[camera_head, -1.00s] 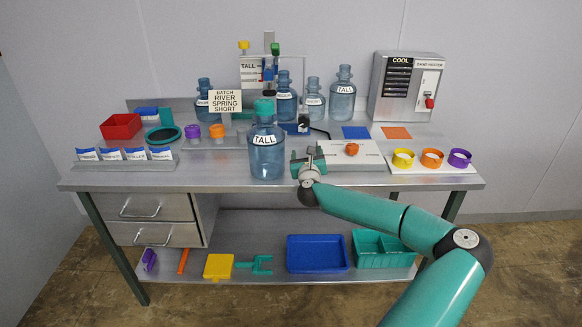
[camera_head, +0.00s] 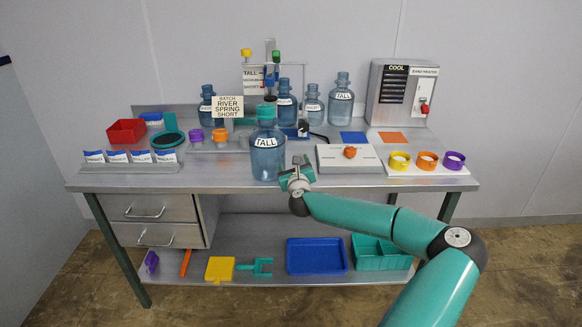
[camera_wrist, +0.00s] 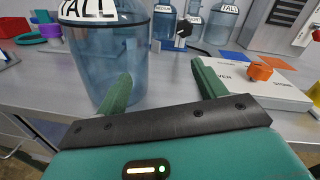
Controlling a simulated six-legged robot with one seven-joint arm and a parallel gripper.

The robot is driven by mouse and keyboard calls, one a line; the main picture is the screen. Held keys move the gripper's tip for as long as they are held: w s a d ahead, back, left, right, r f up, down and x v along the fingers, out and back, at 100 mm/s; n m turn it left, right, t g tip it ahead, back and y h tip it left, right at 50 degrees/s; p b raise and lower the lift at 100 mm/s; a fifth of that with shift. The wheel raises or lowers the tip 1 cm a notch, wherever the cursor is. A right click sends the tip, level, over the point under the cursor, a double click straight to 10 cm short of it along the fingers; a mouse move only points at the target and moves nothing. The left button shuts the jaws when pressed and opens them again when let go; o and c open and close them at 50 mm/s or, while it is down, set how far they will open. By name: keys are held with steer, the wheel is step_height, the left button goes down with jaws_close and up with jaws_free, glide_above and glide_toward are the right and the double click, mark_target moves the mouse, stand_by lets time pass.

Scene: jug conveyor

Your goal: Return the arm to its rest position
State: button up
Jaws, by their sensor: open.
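My gripper (camera_head: 300,163) is at the front edge of the workbench, just right of a blue jug labelled TALL (camera_head: 267,158) with a teal cap. In the wrist view my gripper (camera_wrist: 163,90) shows two green fingers spread apart with nothing between them. The left finger overlaps the lower right side of the TALL jug (camera_wrist: 110,65); I cannot tell whether they touch. The right finger stands in front of the white panel (camera_wrist: 262,82). My teal arm stretches from the lower right to the bench.
The bench (camera_head: 225,180) holds more jugs behind, a white panel with an orange knob (camera_head: 349,158), coloured rings on a white plate (camera_head: 428,171) and a heater box (camera_head: 402,92). A blue tray (camera_head: 316,256) and a teal bin (camera_head: 381,252) sit on the lower shelf.

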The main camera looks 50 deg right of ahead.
steer(key=shift+w+a+n, duration=0.3)
steer(key=shift+w, duration=0.05)
steer(key=shift+a, duration=0.1)
stand_by(0.3)
